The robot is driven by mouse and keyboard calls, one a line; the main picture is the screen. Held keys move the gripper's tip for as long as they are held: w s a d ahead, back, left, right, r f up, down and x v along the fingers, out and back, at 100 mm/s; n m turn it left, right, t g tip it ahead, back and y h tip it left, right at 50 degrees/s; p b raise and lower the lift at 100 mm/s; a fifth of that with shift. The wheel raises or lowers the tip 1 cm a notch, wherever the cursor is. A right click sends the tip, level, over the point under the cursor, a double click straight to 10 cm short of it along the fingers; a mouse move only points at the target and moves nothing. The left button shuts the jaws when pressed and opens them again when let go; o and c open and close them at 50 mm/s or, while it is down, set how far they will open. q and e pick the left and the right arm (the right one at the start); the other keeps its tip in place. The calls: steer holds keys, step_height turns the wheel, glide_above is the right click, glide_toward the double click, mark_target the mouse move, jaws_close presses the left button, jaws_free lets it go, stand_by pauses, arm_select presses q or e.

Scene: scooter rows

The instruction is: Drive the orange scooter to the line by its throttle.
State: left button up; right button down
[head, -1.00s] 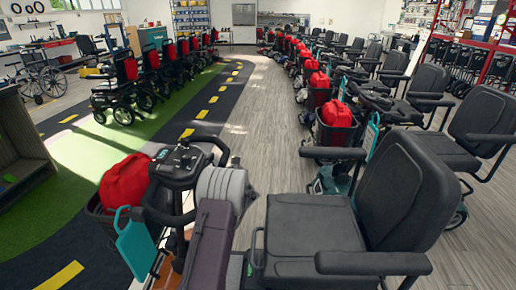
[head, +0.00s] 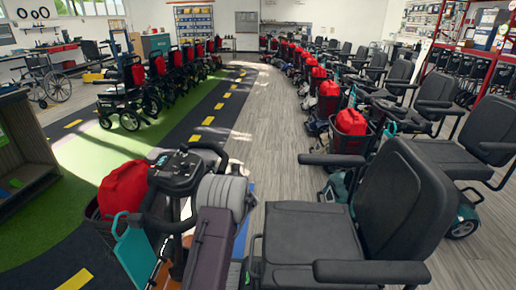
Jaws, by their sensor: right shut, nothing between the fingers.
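The nearest scooter fills the lower middle. Its black tiller (head: 178,168) has loop handlebars, a red bag (head: 123,188) in the front basket and a teal tag (head: 134,250) hanging from it. A black seat (head: 300,238) with armrests stands to the right. Little orange shows on the scooter body, low behind the tiller. My right arm reaches up from the bottom to the tiller's right side. My right gripper (head: 204,172) is shut beside the handlebar, mostly hidden by its grey wrist; I cannot tell whether it touches the throttle. My left gripper is not in view.
A row of scooters (head: 350,122) with red bags runs along the right. Wheelchairs (head: 130,95) stand at the left beyond a dark lane with yellow dashes (head: 195,138). A cabinet (head: 22,145) is at the left edge. The wood floor (head: 262,130) ahead is open.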

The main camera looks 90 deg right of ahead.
steer(key=s, duration=0.8)
steer(key=shift+s+r, duration=0.15)
steer(key=shift+r, duration=0.2)
steer(key=shift+f, duration=0.1)
stand_by(0.7)
steer(key=f+v, duration=0.1)
steer(key=v, duration=0.8)
steer(key=shift+a+f, duration=0.2)
steer(key=shift+a, duration=0.25)
